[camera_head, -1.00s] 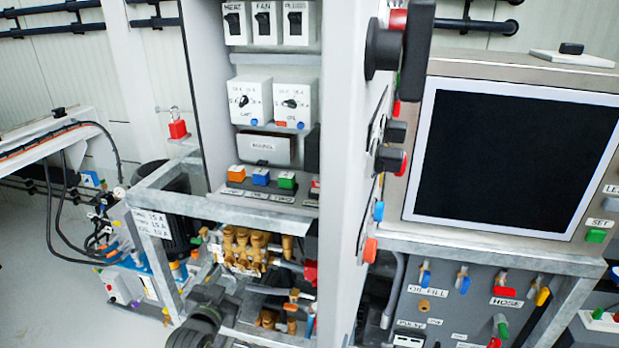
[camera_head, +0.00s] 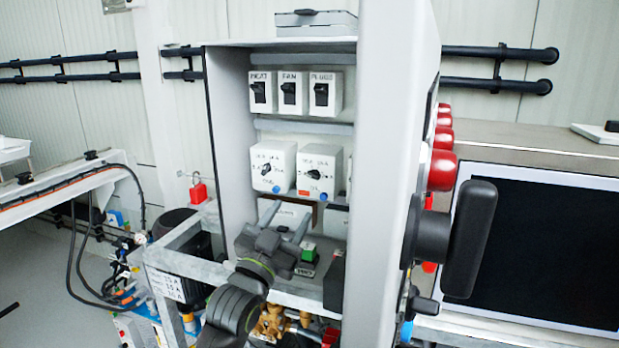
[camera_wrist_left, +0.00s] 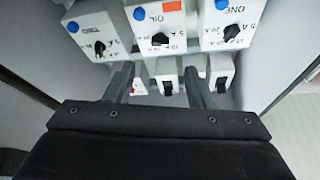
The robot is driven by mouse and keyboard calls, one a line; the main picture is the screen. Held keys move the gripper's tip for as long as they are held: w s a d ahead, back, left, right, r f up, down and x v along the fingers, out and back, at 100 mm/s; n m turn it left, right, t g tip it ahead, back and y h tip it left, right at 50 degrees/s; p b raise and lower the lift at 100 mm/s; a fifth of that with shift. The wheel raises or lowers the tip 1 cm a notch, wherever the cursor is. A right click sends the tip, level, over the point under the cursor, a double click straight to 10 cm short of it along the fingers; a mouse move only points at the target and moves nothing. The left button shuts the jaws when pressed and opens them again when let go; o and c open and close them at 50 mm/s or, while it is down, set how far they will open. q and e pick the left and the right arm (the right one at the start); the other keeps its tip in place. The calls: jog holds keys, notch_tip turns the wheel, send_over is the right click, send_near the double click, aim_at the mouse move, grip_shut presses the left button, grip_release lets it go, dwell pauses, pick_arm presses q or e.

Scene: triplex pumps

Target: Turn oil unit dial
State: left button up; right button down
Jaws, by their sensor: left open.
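The oil unit (camera_head: 319,169) is a white box with a black dial, an orange mark and a blue dot, on the cabinet's middle shelf, right of a similar dial unit (camera_head: 273,167). In the left wrist view the box marked OIL (camera_wrist_left: 158,22) is in the middle, its black dial (camera_wrist_left: 160,39) near the top. My left gripper (camera_head: 288,215) is open and empty, below the dial units in the head view. In the left wrist view its two fingers (camera_wrist_left: 158,72) are spread below the OIL box, apart from the dial. My right gripper is out of view.
Black switches (camera_head: 289,94) fill the upper shelf. The cabinet's right wall (camera_head: 385,130) stands close beside the oil unit, with a large black handle (camera_head: 468,238) outside it. A green button (camera_head: 308,252) is beside my gripper. A dark screen (camera_head: 545,250) is at right.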

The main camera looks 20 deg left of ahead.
aim_at(312, 178)
pick_arm(q)
jog(key=p+x, duration=0.2)
jog(key=x, duration=0.8)
jog(key=shift+p, duration=0.3)
jog(key=c, duration=1)
jog(key=shift+f, duration=0.1)
